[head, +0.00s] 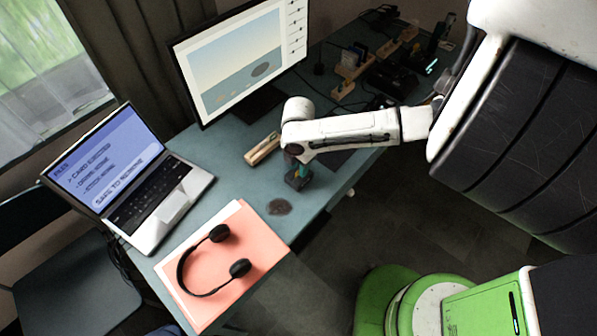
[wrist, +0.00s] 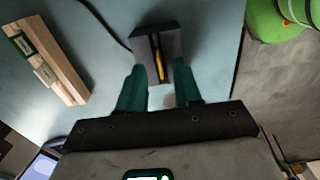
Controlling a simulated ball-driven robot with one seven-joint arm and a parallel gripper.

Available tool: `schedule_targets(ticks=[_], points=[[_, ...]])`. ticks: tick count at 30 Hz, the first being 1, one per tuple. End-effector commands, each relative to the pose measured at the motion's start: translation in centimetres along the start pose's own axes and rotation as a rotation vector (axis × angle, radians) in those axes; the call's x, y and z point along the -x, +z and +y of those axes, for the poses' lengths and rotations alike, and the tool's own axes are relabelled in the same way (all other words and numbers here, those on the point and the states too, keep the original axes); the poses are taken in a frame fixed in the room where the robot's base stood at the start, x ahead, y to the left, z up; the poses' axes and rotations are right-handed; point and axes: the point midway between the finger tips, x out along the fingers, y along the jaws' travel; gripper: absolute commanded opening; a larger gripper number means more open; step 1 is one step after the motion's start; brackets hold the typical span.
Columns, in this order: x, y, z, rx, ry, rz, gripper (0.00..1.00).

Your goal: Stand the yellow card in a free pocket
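The yellow card (wrist: 157,60) shows as a thin upright strip in the slot of a dark grey block (wrist: 173,42). My gripper (wrist: 159,70) has its two green fingers spread, one on each side of the strip, with gaps between. The fingertips are at the block's near edge in the wrist view. A wooden holder (wrist: 70,88) lies to the left, with a green card (wrist: 24,44) and a pale card (wrist: 45,75) in it. Its free pockets are hard to make out. In the head view my gripper (head: 297,172) is low over the table, right of the wooden holder (head: 262,149).
A laptop (head: 150,200), black headphones (head: 218,262) on a pink folder (head: 250,235), and a monitor (head: 240,60) stand on the blue-grey table. A dark round patch (head: 279,207) lies near the front edge. Cables and small devices (head: 395,75) crowd the back right.

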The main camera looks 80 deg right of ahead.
Motion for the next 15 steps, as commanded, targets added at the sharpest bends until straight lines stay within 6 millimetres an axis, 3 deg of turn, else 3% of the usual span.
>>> schedule_targets(ticks=[10,15], points=[[-1.16,0.00,0.00,0.001,0.001,-0.001,0.34],[-1.14,0.01,0.00,0.001,0.000,-0.001,0.19]])
